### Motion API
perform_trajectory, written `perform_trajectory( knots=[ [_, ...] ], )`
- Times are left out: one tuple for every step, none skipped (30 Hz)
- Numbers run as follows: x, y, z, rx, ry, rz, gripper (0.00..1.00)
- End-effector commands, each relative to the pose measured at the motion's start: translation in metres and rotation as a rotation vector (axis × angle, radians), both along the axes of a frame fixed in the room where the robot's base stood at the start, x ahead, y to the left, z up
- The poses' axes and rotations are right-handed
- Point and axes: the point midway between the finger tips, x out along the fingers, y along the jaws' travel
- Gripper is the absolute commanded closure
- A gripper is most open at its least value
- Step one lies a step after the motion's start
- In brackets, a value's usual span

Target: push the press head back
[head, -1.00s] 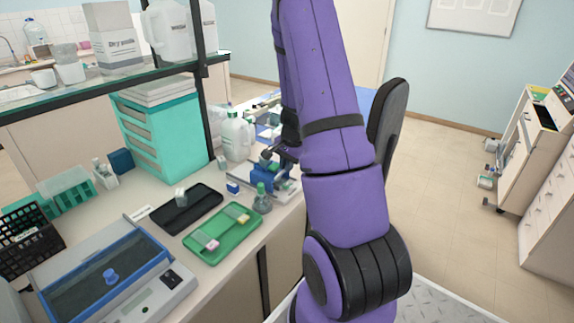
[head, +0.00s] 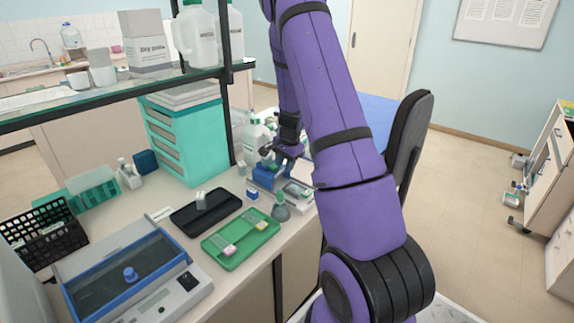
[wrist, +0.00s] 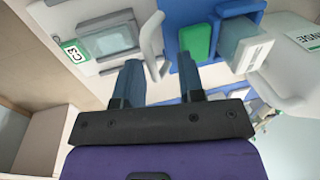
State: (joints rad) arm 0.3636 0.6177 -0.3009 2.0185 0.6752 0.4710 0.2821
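The blue press (head: 266,174) stands on the bench near its right edge, partly hidden by my gripper. My gripper (head: 279,160) is just above and beside it in the head view. In the wrist view my gripper (wrist: 160,75) has two blue fingers set apart, with no object clearly clamped between them. A white upright lever (wrist: 153,45) shows between and beyond the fingertips. Past the right finger is a blue body with a green pad (wrist: 196,41) and a pale block (wrist: 243,45). I cannot tell which of these parts is the press head, or whether the fingers touch anything.
In the wrist view, a white unit labelled C3 (wrist: 75,52) is close by.

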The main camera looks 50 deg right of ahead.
Motion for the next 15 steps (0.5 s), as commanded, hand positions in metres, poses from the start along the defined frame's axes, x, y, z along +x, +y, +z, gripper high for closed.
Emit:
perform_trajectory(
  knots=[
    [-0.001,0.000,0.000,0.000,0.001,-0.001,0.64],
    [-0.001,0.000,0.000,0.001,0.001,-0.001,0.64],
    [-0.001,0.000,0.000,0.001,0.002,-0.001,0.64],
    [-0.002,0.000,0.000,0.001,0.002,-0.001,0.64],
    [-0.002,0.000,-0.001,0.001,0.003,-0.001,0.64],
    [-0.002,0.000,-0.001,0.001,0.003,-0.001,0.64],
    [-0.002,0.000,-0.001,0.002,0.003,-0.001,0.64],
    [-0.002,0.000,0.000,0.002,0.003,-0.001,0.64],
    [-0.002,0.000,0.001,0.002,0.003,-0.001,0.64],
    [-0.003,0.000,0.003,0.001,0.003,-0.001,0.64],
    [-0.003,0.000,0.005,0.001,0.003,0.000,0.64],
    [-0.004,0.000,0.009,0.001,0.002,0.000,0.64],
    [-0.004,0.000,0.013,0.001,0.002,0.001,0.64],
    [-0.005,0.000,0.017,0.000,0.001,0.001,0.64],
    [-0.006,-0.001,0.024,0.000,0.000,0.000,0.64]
  ],
)
